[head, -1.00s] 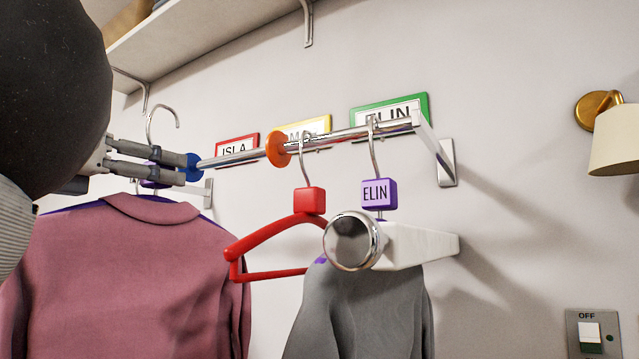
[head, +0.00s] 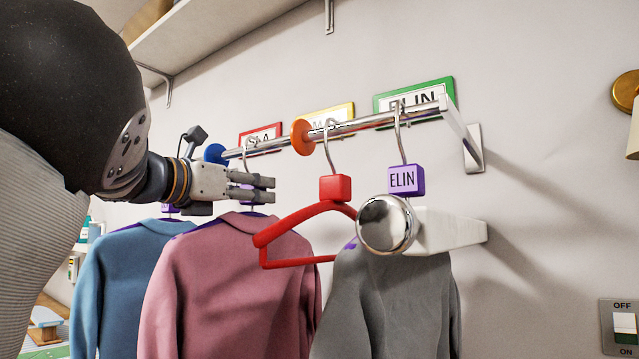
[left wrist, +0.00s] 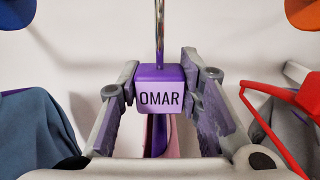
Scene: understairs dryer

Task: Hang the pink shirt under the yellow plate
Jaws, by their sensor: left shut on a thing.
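The pink shirt (head: 225,270) hangs on a hanger with a purple block (left wrist: 160,78) marked OMAR. My left gripper (head: 268,188) is shut on this block, with one finger on each side in the left wrist view. The hanger's hook (head: 244,150) rises to the rail (head: 360,123) between the blue disc (head: 215,153) and the orange disc (head: 302,138); whether it rests on the rail is unclear. The yellow plate (head: 325,115) is on the wall, right of the orange disc. My right gripper is out of view.
A bare red hanger (head: 300,222) hangs right of the orange disc. The grey shirt (head: 390,300) with the ELIN block (head: 406,180) hangs further right. A blue shirt (head: 115,285) hangs left. A white arm with a chrome knob (head: 387,225) juts out in front. A shelf (head: 215,45) is above.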

